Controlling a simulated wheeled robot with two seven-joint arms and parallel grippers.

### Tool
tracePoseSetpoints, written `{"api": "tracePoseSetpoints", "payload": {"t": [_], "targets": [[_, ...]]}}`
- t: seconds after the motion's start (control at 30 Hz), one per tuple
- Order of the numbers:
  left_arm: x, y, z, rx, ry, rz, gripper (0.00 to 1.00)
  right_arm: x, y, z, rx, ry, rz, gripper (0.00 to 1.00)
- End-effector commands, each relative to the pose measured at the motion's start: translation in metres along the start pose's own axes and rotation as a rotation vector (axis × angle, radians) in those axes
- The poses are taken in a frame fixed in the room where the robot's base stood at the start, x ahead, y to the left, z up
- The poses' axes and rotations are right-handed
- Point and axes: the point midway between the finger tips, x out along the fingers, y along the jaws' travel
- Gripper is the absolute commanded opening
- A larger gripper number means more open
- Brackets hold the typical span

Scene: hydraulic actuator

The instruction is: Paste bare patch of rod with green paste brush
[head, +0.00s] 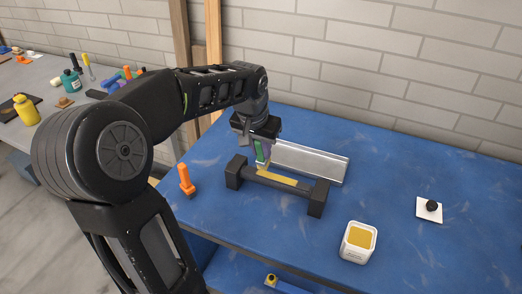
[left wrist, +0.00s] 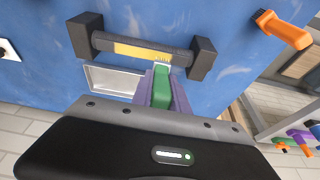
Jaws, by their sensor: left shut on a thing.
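A dark rod (head: 303,188) lies between two black end blocks on the blue table; it also shows in the left wrist view (left wrist: 102,42). A yellow paste-coloured band (head: 277,179) covers its middle, and the rod is dark on both sides of it. My left gripper (head: 259,146) is shut on a green brush (left wrist: 162,95), pointing down at the rod. The brush tip is by one end of the yellow band; whether it touches is unclear. A white tub (head: 358,255) with yellow paste stands at the front right. My right gripper is not in view.
A grey metal tray (head: 315,164) lies just behind the rod. A white square with a black knob (head: 429,209) is at far right. A side table (head: 60,124) holds bottles and tools. The table's right part is mostly clear.

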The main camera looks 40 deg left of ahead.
Motion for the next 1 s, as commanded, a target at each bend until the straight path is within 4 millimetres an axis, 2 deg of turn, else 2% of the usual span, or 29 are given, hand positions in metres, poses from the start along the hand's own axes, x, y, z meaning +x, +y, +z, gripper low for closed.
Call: {"api": "tracePoseSetpoints", "payload": {"t": [0.03, 0.33, 1.0], "targets": [[-0.010, 0.000, -0.003, 0.000, 0.001, 0.000, 0.00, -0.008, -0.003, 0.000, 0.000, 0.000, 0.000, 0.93], [-0.036, 0.000, -0.011, 0.001, 0.001, 0.000, 0.00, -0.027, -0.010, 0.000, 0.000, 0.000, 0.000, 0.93], [-0.037, -0.001, -0.011, 0.000, -0.003, 0.000, 0.00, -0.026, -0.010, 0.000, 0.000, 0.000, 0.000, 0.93]]}}
